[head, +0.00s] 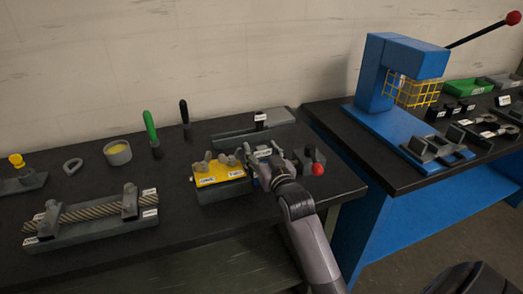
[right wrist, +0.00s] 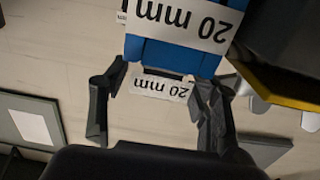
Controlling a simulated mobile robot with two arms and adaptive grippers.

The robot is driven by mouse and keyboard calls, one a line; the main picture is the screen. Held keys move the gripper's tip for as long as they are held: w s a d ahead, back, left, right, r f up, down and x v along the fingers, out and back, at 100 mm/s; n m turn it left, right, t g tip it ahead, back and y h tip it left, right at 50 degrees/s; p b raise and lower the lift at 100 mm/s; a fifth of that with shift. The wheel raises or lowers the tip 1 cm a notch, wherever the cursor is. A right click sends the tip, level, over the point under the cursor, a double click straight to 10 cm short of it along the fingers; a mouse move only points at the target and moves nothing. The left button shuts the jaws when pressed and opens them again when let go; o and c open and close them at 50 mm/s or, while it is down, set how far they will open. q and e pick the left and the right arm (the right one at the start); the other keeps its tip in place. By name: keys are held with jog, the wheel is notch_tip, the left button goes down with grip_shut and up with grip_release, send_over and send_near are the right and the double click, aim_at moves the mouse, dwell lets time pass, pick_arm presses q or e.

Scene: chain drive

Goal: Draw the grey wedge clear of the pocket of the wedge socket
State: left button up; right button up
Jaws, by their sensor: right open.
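My right gripper (head: 259,163) is over the dark bench, just right of the yellow-topped block, and partly hides the small grey parts there. In the right wrist view its two dark fingers (right wrist: 163,88) stand apart, open. Between and beyond them is a blue body (right wrist: 172,54) with a large "20 mm" label, and a smaller "20 mm" label (right wrist: 160,87) lies nearer, between the fingers. I cannot tell for sure which of these parts is the grey wedge and which the wedge socket, or whether the fingers touch them. My left gripper is not in view.
The yellow-topped block (head: 219,173) stands close left of the gripper. A grey bracket with a red ball (head: 318,169) is close right. A rope fixture (head: 92,221) lies front left. Green and black handles (head: 152,132) stand behind. A blue press (head: 400,75) is on the right bench.

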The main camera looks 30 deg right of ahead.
grip_shut()
dwell(0.8)
